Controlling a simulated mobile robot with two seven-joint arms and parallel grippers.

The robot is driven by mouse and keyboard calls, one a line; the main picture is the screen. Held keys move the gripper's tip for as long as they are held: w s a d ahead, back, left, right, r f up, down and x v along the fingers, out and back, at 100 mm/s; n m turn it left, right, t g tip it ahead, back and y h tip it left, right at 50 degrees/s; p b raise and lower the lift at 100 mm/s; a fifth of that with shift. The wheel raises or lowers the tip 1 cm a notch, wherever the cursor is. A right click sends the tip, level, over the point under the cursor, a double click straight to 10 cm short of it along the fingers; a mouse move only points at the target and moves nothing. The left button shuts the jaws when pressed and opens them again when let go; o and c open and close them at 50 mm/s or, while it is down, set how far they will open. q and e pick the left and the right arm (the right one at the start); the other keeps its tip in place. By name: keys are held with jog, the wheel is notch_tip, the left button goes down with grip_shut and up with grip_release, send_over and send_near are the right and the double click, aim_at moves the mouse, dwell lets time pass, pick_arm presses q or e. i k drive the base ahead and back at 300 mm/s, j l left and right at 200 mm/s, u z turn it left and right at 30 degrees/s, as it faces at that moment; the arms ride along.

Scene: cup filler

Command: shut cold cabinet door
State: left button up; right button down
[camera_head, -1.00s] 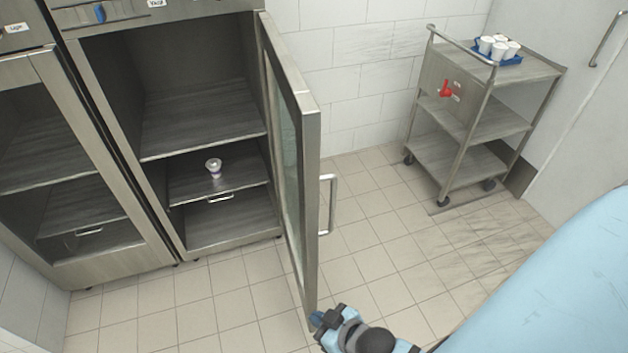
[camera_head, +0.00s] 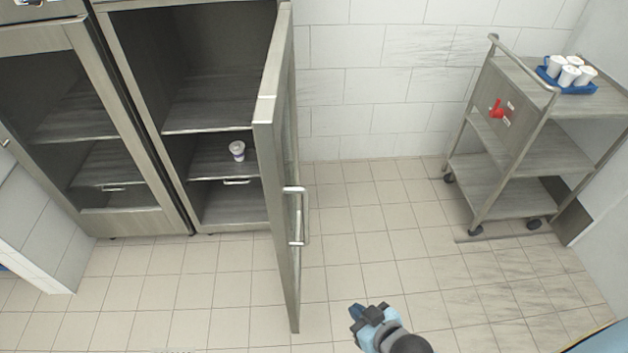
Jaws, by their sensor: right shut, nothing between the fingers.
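The cold cabinet door (camera_head: 265,180) stands wide open, hinged on the right side of the open cabinet (camera_head: 217,96) and seen nearly edge-on. Its bar handle (camera_head: 304,216) is on the face turned to the right. My right gripper (camera_head: 356,312) is at the bottom of the view, right of the door's lower end. It looks apart from the door, shut and empty. My left gripper is not in view. A small white cup (camera_head: 237,150) stands on a shelf inside the open cabinet.
A second cabinet (camera_head: 95,140) on the left has its glass door shut. A steel trolley (camera_head: 515,150) at the right carries a blue tray (camera_head: 545,78) with several white cups. The tiled floor (camera_head: 385,245) between door and trolley is clear.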

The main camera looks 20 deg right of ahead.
aim_at(277, 81)
jog(key=l, duration=0.5)
jog(key=i+l, duration=0.1)
jog(key=l, duration=0.4)
jog(key=l+u, duration=0.15)
jog(key=u, duration=0.35)
jog(key=l+u, duration=0.35)
jog(key=l, duration=0.2)
jog(key=l+u, duration=0.3)
jog(key=l, duration=0.65)
jog(key=k+l+u, duration=0.1)
jog(key=l, duration=0.3)
jog(key=k+l+u, duration=0.1)
jog(key=l, duration=0.35)
jog(key=k+l, duration=0.1)
jog(key=l, duration=0.3)
jog(key=k+l+u, duration=0.1)
jog(key=l, duration=0.35)
jog(key=i+l, duration=0.25)
